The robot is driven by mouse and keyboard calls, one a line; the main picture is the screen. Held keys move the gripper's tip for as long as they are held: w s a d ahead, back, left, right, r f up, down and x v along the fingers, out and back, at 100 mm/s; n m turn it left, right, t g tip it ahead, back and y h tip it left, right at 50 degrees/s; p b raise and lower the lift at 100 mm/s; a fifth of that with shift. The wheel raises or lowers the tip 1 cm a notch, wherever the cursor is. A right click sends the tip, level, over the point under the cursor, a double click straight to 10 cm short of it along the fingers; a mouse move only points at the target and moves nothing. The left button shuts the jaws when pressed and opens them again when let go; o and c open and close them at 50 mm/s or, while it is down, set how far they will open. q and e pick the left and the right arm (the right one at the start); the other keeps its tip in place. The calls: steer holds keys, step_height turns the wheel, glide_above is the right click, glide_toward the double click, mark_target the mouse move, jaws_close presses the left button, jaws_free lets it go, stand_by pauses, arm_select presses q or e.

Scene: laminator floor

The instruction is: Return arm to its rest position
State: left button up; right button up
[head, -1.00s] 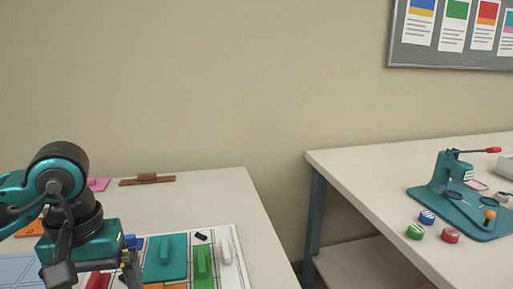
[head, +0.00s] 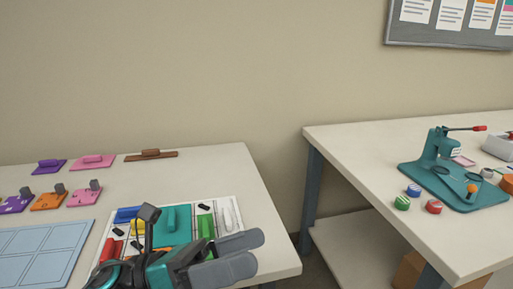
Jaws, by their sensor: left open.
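My left gripper (head: 246,254) is low in the head view, over the front of the left table (head: 222,162). Its two grey fingers point right and stand apart, with nothing between them. It hides part of the white board (head: 233,196), which carries a teal plate (head: 181,226), a green piece (head: 206,222) and other coloured pieces. I cannot tell how high the gripper is above the board. My right gripper is not in view.
A light blue gridded mat (head: 62,238) lies left of the board. Purple, pink and orange pieces and a brown block (head: 150,155) lie behind. The right table (head: 365,145) holds a teal press (head: 430,172) and small round pieces. A gap separates the tables.

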arm_select(q)
steer(key=w+a+f+n+t+y, duration=0.2)
steer(key=a+f+n+t+y, duration=0.25)
steer(key=n, duration=0.65)
steer(key=w+a+f+n+t+y+p, duration=0.1)
steer(key=w+a+f+n+t+y, duration=0.15)
steer(key=f+n+t+y, duration=0.6)
steer(key=w+a+f+n+t+y, duration=0.1)
steer(key=w+a+f+n+t, duration=0.2)
steer(key=n, duration=1)
steer(key=s+a+f+n+g+y, duration=0.2)
steer(key=s+f+n+g+y, duration=0.1)
steer(key=s+f+n, duration=0.3)
steer(key=s+a+f+n+g+y+p, duration=0.1)
steer(key=s+a+f+n+g+y, duration=0.1)
steer(key=f, duration=0.7)
steer(key=s+a+n+g, duration=0.1)
steer(key=s+n+g, duration=0.1)
steer(key=s+n, duration=0.1)
steer(key=shift+s+a+n+y, duration=0.25)
steer(key=shift+s+n+y, duration=0.15)
steer(key=shift+s, duration=0.15)
steer(key=shift+f, duration=0.1)
